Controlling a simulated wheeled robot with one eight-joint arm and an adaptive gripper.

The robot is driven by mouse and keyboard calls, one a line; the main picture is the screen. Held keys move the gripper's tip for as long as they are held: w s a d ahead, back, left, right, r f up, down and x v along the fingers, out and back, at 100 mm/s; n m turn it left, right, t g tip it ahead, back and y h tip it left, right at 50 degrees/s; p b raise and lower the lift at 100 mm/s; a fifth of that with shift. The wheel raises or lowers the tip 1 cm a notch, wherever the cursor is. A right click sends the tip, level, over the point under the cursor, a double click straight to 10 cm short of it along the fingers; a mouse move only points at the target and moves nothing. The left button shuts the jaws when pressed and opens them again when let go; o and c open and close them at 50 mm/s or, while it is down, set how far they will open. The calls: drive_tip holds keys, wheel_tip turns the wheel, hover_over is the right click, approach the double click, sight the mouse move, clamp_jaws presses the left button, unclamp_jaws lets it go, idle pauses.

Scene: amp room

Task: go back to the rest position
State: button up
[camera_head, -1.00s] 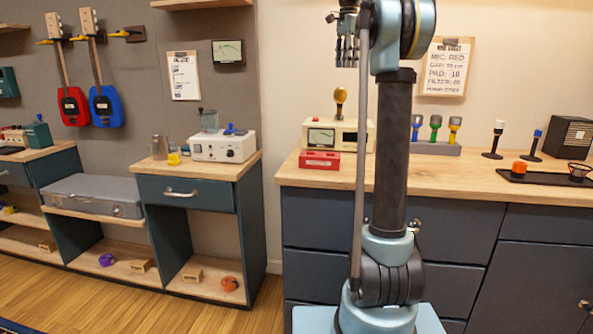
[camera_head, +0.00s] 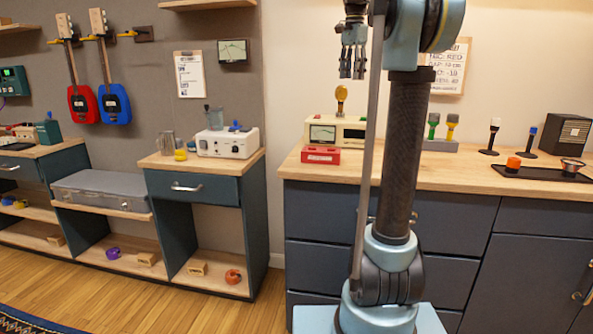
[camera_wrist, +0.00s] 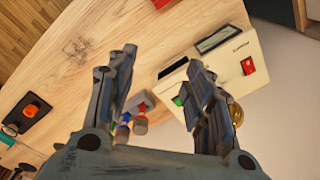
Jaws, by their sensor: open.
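My gripper (camera_head: 353,62) hangs high in front of the wall, above the right-hand counter, with its fingers pointing down. In the wrist view my gripper (camera_wrist: 160,85) shows its two fingers spread apart with nothing between them. Below the fingers lie the wooden counter top (camera_wrist: 85,55) and a cream meter box (camera_wrist: 225,60). In the head view the cream meter box (camera_head: 345,131) stands well below the gripper. My arm hides part of the counter and part of the wall note.
A red box (camera_head: 321,155) sits at the counter's front. Microphones (camera_head: 452,126) in a grey stand, a black tray (camera_head: 540,173) and a dark speaker box (camera_head: 566,134) stand to the right. A white device (camera_head: 228,143) is on the left cabinet. Free floor (camera_head: 130,288) lies at left.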

drive_tip(key=s+f+n, duration=0.4)
drive_tip(key=s+f, duration=0.7)
drive_tip(key=f, duration=0.4)
drive_tip(key=s+f+n+t, duration=0.1)
drive_tip(key=s+f+n, duration=0.3)
drive_tip(key=s+f, duration=0.8)
drive_tip(key=s+f+n, duration=0.4)
drive_tip(key=s+f, duration=0.8)
drive_tip(key=f, duration=0.6)
drive_tip(key=shift+s+f+t, duration=0.15)
drive_tip(key=shift+f+t, duration=0.05)
drive_tip(key=shift+t, duration=0.2)
drive_tip(key=c, duration=0.3)
drive_tip(key=shift+a, duration=0.2)
